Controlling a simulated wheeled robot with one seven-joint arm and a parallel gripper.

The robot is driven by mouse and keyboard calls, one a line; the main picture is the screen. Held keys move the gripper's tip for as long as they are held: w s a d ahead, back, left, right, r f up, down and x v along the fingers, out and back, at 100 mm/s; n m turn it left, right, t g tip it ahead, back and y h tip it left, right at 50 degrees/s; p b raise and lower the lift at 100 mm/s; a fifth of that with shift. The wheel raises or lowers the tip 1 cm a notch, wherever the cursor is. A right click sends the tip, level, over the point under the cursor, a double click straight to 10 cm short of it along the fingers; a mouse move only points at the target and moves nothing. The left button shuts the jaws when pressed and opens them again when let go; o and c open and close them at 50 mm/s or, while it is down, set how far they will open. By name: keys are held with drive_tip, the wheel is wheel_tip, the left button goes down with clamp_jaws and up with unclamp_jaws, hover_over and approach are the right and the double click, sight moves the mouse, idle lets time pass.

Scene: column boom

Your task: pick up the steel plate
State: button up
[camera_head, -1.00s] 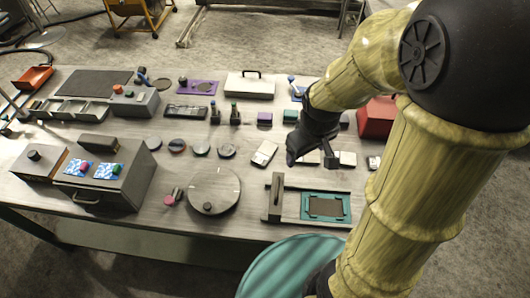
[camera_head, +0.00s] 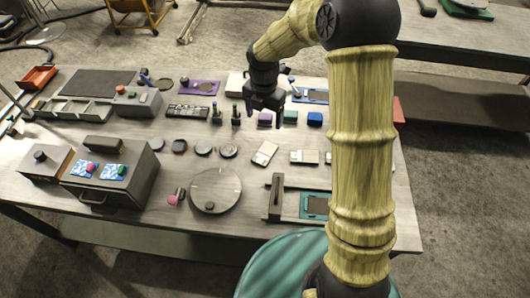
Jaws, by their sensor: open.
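My gripper (camera_head: 264,109) is open and empty, pointing down over the back middle of the workbench, near the purple block (camera_head: 265,119). No item is clearly recognisable as the steel plate. Flat candidates are several small round discs, such as a grey one (camera_head: 228,151), and some small pale rectangular pieces (camera_head: 265,153) in the middle of the bench. A large grey round plate with a knob (camera_head: 216,184) lies at the front. My arm hides part of the bench's right side.
The workbench (camera_head: 235,228) is crowded. A grey box with a handle (camera_head: 118,190) stands front left, and a teal-framed fixture (camera_head: 314,206) front right. A teal block (camera_head: 290,117) and a blue block (camera_head: 314,119) sit right of the gripper. An orange tray (camera_head: 38,77) is back left.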

drive_tip(key=shift+f, duration=0.15)
drive_tip(key=p, duration=0.2)
hover_over(265, 153)
wheel_tip(265, 153, down, 12)
drive_tip(key=shift+a, duration=0.15)
idle(0.4)
drive_tip(key=shift+w+f+p, duration=0.1)
drive_tip(key=shift+f+p, duration=0.95)
drive_tip(key=shift+f, duration=1.55)
drive_tip(key=shift+c, duration=0.5)
clamp_jaws()
wheel_tip(265, 153, up, 10)
drive_tip(key=b, duration=0.2)
